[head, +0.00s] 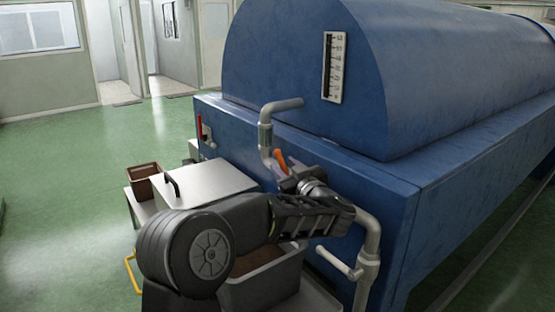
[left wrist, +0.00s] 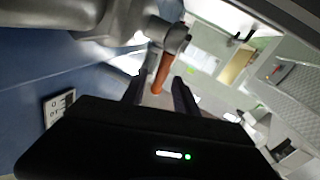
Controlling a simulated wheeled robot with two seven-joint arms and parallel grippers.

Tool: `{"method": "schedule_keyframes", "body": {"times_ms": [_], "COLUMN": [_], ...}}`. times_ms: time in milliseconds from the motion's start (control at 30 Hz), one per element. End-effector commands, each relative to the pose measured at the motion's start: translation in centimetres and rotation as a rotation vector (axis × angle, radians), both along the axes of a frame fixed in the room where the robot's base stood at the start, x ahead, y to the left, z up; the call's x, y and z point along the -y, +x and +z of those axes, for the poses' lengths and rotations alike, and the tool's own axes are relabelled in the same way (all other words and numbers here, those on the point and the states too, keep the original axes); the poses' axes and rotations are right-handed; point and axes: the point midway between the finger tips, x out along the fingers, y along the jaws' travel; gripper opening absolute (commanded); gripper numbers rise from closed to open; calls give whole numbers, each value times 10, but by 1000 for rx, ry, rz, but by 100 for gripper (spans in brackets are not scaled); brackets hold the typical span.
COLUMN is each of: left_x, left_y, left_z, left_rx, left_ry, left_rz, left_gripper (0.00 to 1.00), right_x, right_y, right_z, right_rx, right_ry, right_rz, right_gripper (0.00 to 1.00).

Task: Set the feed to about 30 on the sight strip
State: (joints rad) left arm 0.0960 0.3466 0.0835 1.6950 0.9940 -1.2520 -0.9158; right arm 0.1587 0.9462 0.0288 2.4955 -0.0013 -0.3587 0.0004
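The sight strip (head: 333,67) is a white upright scale on the end of the blue machine (head: 300,50). Its numbers and level are too small to read surely. An orange valve handle (head: 280,160) sits on the grey pipe (head: 265,135) below the strip. My left gripper (head: 288,174) is at this handle. In the left wrist view the orange handle (left wrist: 162,73) shows between the two fingers of the left gripper (left wrist: 160,92), with gaps beside it, so the gripper looks open around or just short of it. My right gripper is not in view.
A grey lidded box (head: 200,182), a brown crate (head: 144,180) and a grey bin (head: 262,290) with brown contents stand by the machine. A red lever (head: 199,127) is on its side. Another grey pipe (head: 370,240) stands right of my arm. Green floor at left is open.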

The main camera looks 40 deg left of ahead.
Motion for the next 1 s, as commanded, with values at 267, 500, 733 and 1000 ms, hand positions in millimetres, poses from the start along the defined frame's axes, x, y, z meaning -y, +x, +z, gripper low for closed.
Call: {"method": "schedule_keyframes", "body": {"times_ms": [267,500,733,1000], "left_x": [-36,-44,-44,-44], "left_y": [21,26,26,26], "left_z": [0,0,0,0], "left_rx": [-1,0,-1,-1], "left_ry": [-1,0,1,1], "left_rz": [1,-1,-1,-1], "left_gripper": [35,35,30,8], "right_x": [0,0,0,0], "right_y": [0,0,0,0], "right_z": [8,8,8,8], "right_rx": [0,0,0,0], "right_ry": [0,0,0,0], "right_rz": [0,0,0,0], "right_gripper": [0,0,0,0]}}
